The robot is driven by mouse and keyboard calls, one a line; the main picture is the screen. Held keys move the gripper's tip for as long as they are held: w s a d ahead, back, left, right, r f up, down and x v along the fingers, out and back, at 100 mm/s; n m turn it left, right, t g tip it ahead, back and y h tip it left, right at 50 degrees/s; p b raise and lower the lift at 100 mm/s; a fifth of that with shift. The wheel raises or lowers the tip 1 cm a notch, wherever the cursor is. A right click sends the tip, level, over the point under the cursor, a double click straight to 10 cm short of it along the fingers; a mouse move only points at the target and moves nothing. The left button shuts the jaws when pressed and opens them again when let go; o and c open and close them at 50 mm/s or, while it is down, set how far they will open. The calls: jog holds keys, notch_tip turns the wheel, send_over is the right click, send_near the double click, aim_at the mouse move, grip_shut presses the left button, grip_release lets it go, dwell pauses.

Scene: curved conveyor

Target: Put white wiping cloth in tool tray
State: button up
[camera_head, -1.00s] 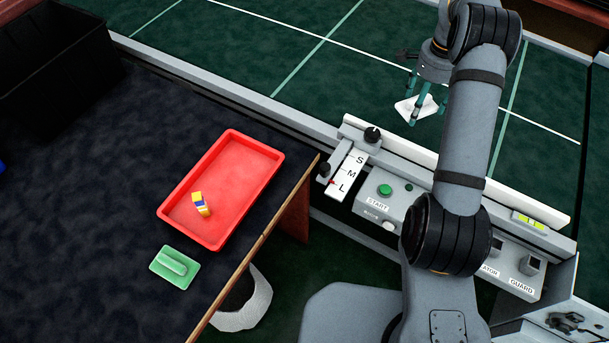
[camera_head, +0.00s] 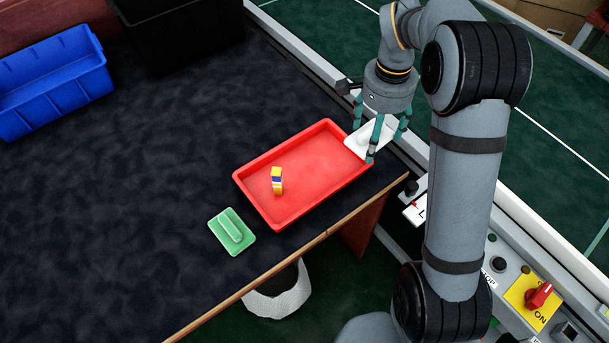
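The white wiping cloth (camera_head: 353,143) is a flat white square with a raised ridge. It hangs under my gripper (camera_head: 379,140), whose teal fingers are closed around its ridge and partly hide it. In the picture, the cloth overlaps the upper right corner of the red tray (camera_head: 318,208), which looks like the tool tray, and seems to be above its rim; the exact height cannot be told. A small yellow, blue and white item (camera_head: 277,181) lies in the left part of the tray.
A green cloth-like piece (camera_head: 231,231) with a ridge lies left of the tray on the dark table. A blue bin (camera_head: 52,85) and a black bin (camera_head: 185,40) stand at the back. The control panel (camera_head: 510,275) and green conveyor (camera_head: 560,190) lie to the right.

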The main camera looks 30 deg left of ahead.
jog(key=shift+s+d+f, duration=0.15)
jog(key=shift+s+d, duration=0.5)
jog(key=shift+s, duration=0.05)
jog(key=shift+s+f, duration=0.25)
jog(key=p, duration=0.2)
send_over(325, 167)
jog(key=shift+m, duration=0.4)
notch_tip(325, 167, down, 7)
jog(key=shift+d+r, duration=0.1)
jog(key=shift+d, duration=0.05)
jog(key=shift+f, duration=2.15)
jog(key=shift+f, duration=0.1)
jog(key=o, duration=1)
jog(key=shift+s, duration=0.1)
jog(key=shift+o, duration=0.2)
